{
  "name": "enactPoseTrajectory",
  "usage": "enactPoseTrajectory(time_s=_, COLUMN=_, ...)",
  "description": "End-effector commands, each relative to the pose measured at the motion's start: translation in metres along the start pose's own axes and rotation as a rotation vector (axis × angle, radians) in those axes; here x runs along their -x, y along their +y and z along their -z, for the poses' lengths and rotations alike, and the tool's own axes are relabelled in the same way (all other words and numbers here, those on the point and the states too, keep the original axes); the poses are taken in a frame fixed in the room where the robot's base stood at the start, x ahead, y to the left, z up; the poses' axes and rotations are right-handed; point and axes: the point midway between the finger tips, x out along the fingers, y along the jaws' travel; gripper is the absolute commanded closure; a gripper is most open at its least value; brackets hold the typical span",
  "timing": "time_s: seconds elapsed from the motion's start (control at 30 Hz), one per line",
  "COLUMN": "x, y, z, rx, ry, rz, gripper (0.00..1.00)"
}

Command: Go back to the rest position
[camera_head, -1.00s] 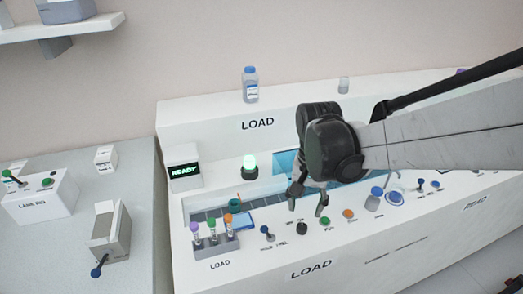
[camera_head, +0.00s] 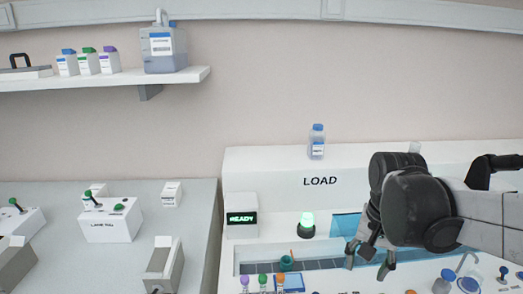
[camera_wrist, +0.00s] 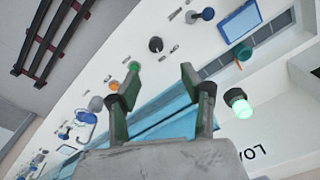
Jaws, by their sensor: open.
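My gripper (camera_head: 369,258) is on the right in the head view, in front of the white LOAD machine (camera_head: 262,172) and above its control deck. In the wrist view my gripper (camera_wrist: 152,85) has its two fingers spread apart with nothing between them; the deck with its knobs and a light blue panel (camera_wrist: 150,132) lies beyond the fingers. It is open and empty. Part of the deck is hidden behind my gripper and arm in the head view.
A labeler box (camera_head: 110,222) sits on the left bench. A shelf (camera_head: 120,80) holds several bottles. The wall area above the machine is clear.

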Motion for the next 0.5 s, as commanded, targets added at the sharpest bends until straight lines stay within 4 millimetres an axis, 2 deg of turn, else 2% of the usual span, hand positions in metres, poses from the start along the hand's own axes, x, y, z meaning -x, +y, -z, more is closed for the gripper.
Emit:
enactPoseTrajectory(time_s=0.2, x=0.025, y=-0.008, z=-0.025, rx=0.166, ry=0.149, rz=0.063, gripper=0.58)
enactPoseTrajectory(time_s=0.5, x=0.050, y=-0.017, z=-0.054, rx=0.395, ry=0.373, rz=0.133, gripper=0.58)
